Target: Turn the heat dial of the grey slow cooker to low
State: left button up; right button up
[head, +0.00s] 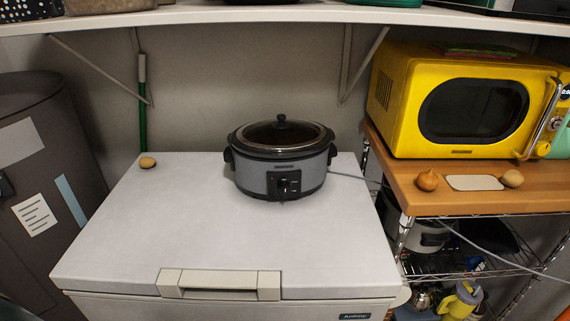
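The grey slow cooker (250,178) stands upright on the white chest freezer lid, toward the back right. It has a dark glass lid with a black knob on top and black side handles. Its heat dial (287,186) is on a black panel at the front, facing me. The dial's setting is too small to read. Neither of my grippers shows in the head view.
The freezer lid (160,220) is mostly clear, with a potato (147,162) at its back left. A yellow microwave (400,105) stands on a wooden-topped rack at right, with an onion (428,180) before it. A shelf (220,15) overhangs the back. A cord runs right from the cooker.

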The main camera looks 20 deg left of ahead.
aim_at(284, 189)
jog(key=k+l, duration=0.2)
jog(key=l, duration=0.2)
jog(key=k+l+u, duration=0.1)
jog(key=k+l, duration=0.15)
jog(key=l, duration=0.15)
jog(key=k+l, duration=0.2)
jog(key=l, duration=0.2)
jog(key=k+l, duration=0.25)
jog(key=l, duration=0.15)
jog(key=u, duration=0.05)
